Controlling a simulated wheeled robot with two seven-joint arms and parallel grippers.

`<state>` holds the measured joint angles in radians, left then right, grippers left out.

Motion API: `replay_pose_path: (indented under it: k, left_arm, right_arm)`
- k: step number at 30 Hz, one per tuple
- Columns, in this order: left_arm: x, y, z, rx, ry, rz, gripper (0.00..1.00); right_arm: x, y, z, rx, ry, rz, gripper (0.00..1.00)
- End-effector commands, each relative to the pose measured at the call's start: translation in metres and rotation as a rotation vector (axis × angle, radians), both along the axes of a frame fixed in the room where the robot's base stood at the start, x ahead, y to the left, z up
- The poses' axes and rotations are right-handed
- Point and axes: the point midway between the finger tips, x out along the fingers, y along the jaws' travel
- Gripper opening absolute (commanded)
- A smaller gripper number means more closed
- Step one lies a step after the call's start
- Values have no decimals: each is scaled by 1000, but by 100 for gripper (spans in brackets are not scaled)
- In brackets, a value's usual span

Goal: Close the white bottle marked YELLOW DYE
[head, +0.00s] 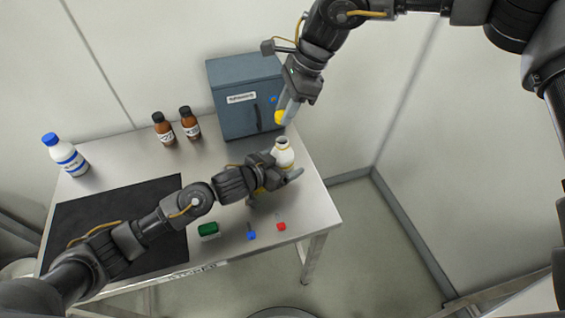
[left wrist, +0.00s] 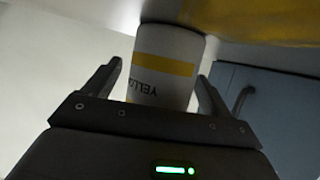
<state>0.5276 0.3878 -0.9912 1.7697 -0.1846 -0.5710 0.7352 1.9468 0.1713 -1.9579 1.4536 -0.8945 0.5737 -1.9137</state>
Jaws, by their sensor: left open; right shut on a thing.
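The white bottle (head: 283,151) marked YELLOW DYE stands upright near the right side of the steel table, its bare neck showing. In the left wrist view, the bottle (left wrist: 168,70) shows a yellow band and part of its lettering, upside down. My left gripper (head: 276,187) is open, with a finger on either side of the bottle's lower part; I cannot tell if either touches. My right gripper (head: 286,110) is shut on the yellow cap (head: 280,117), held above the bottle and apart from it. The left gripper hides part of the bottle in the head view.
A grey-blue cabinet (head: 238,112) stands behind the bottle. Two brown bottles (head: 163,132) and a blue-capped white bottle (head: 68,158) stand further left. A black mat (head: 150,200) covers the left front. Green (head: 208,229), blue (head: 252,235) and red (head: 281,226) items lie at the front edge.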

Motion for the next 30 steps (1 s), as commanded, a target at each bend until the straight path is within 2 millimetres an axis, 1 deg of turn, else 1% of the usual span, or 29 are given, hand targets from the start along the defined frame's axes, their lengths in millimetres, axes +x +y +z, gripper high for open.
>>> replay_pose_path:
  k: [9,24,28,30]
  left_arm:
    - [1,-1,0,-1,-1,0,84]
    - [1,-1,0,-1,-1,0,19]
    - [1,-1,0,1,-1,0,17]
    - [1,-1,0,1,-1,0,17]
  right_arm:
    - [0,0,0,0,0,0,12]
    - [0,0,0,0,0,0,12]
    - [0,0,-3,0,1,0,12]
    - [0,0,-9,0,1,-1,12]
